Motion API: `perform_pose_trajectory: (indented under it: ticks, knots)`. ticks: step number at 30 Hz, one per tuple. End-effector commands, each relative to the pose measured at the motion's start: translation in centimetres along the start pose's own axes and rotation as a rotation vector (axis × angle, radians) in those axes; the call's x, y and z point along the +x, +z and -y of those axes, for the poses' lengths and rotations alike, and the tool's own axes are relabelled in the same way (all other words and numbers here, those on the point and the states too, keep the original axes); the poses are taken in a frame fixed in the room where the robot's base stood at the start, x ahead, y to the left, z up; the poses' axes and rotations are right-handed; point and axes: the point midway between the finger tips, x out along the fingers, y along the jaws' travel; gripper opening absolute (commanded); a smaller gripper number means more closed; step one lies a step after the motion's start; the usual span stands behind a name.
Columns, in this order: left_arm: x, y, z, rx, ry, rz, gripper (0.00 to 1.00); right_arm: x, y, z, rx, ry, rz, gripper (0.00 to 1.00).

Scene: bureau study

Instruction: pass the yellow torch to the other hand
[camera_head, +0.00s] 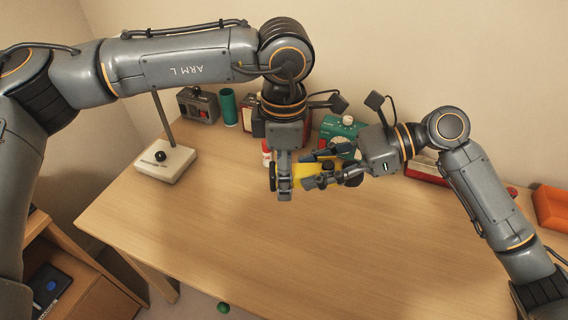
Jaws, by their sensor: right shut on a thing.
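The yellow torch (300,170) is held level above the desk, a little above the middle of the view. My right gripper (317,170) comes in from the right and is shut on the torch's body, with its fingers covering part of it. My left gripper (284,182) points down at the torch's left end. Its fingers show edge-on, one in front of the other, and overlap the torch. I cannot tell whether they touch it or how far apart they are.
The wooden desk (215,225) has clear room at the front. A lamp base (166,162) stands at the left. A grey device (198,105), a green cylinder (229,107), a teal device (341,134) and a red-white bottle (266,152) stand behind. An orange box (552,207) is at right.

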Motion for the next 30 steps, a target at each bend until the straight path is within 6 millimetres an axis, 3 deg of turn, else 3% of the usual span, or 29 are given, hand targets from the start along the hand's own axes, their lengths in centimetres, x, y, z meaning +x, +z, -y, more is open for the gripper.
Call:
perform_pose_trajectory:
  ticks: [3, 12, 13, 16, 26, 30]
  knots:
    - [0.0, 0.0, 0.0, 0.000, 0.000, 0.000, 0.62, 0.0, 0.1, 0.0, -0.001, 0.000, 0.001, 0.01]
    - [0.0, 0.0, 0.0, 0.000, 0.000, -0.001, 0.01, 0.0, 0.1, 0.0, -0.001, 0.000, 0.001, 0.01]
    - [-0.1, 0.0, 0.0, 0.000, 0.000, 0.000, 0.01, 0.0, 0.1, 0.0, -0.001, 0.000, 0.001, 0.45]
    - [-0.1, 0.0, 0.0, 0.000, 0.000, 0.000, 0.01, 0.0, 0.1, 0.0, -0.001, 0.000, 0.001, 0.65]
    - [-0.1, 0.0, 0.0, 0.000, 0.000, 0.000, 0.01, -0.1, 0.0, 0.0, 0.000, 0.000, 0.000, 0.65]
    - [-0.1, 0.0, 0.0, 0.000, 0.000, 0.000, 0.01, -1.5, 0.0, 0.1, 0.001, -0.002, -0.002, 0.65]
